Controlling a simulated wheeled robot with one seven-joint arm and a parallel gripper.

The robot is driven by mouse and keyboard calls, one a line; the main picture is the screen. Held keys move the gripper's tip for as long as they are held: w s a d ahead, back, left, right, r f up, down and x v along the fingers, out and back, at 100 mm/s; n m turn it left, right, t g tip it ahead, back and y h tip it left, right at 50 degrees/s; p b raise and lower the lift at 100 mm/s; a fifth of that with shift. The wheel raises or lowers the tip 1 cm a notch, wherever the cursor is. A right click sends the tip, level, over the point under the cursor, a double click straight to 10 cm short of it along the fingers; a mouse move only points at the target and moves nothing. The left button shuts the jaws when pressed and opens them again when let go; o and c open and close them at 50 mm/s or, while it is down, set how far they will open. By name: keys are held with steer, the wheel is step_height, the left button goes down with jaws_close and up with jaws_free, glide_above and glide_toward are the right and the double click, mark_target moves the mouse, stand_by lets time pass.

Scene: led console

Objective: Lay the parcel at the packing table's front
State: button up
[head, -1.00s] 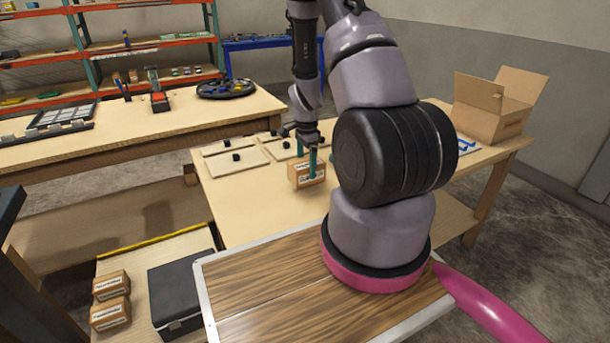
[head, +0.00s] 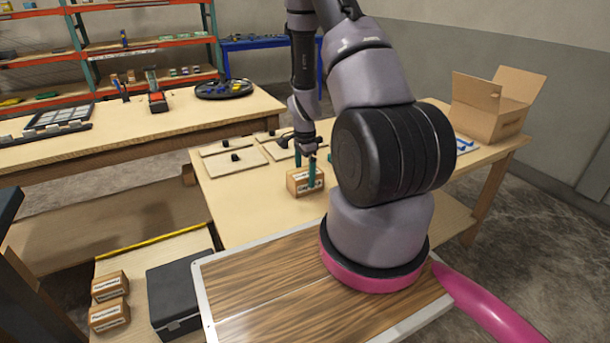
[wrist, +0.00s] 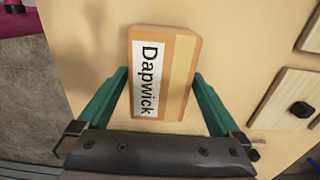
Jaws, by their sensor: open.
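The parcel (head: 299,182), a small brown cardboard box with a white label, rests on the near part of the packing table (head: 240,205). In the wrist view the parcel (wrist: 163,75) shows its label reading "Dapwick". My gripper (head: 305,174) is above and around the parcel, with its green fingers pointing down. In the wrist view my gripper (wrist: 158,95) is open, one finger on each side of the parcel, with a gap visible on both sides.
Wooden boards with black knobs (head: 235,157) lie behind the parcel. An open cardboard box (head: 490,108) stands at the table's right end. Two more parcels (head: 109,301) and a black case (head: 174,293) are at the lower left. The table left of the parcel is clear.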

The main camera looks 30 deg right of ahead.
step_height(320, 180, up, 12)
step_height(320, 180, up, 8)
steer(key=n+t, duration=0.1)
steer(key=n, duration=0.1)
glide_above(305, 172)
steer(key=a, duration=0.3)
steer(key=s+a+r+n+t+y, duration=0.1)
steer(key=s+a+r+n, duration=0.1)
steer(key=r, duration=0.4)
steer(key=s+a+r+n+t, duration=0.1)
steer(key=s+a+r+n, duration=0.1)
steer(key=r, duration=0.4)
steer(key=s+a+r+n+t, duration=0.2)
steer(key=s+a+r+n, duration=0.1)
steer(key=s+r, duration=0.4)
steer(key=s+a+r+n+t+y, duration=0.1)
steer(key=s+a+r+n+t, duration=0.1)
steer(key=s+r, duration=0.5)
steer(key=s+a+n, duration=0.1)
steer(key=n, duration=0.1)
steer(key=shift+s+a+n, duration=0.2)
steer(key=shift+s+n, duration=0.1)
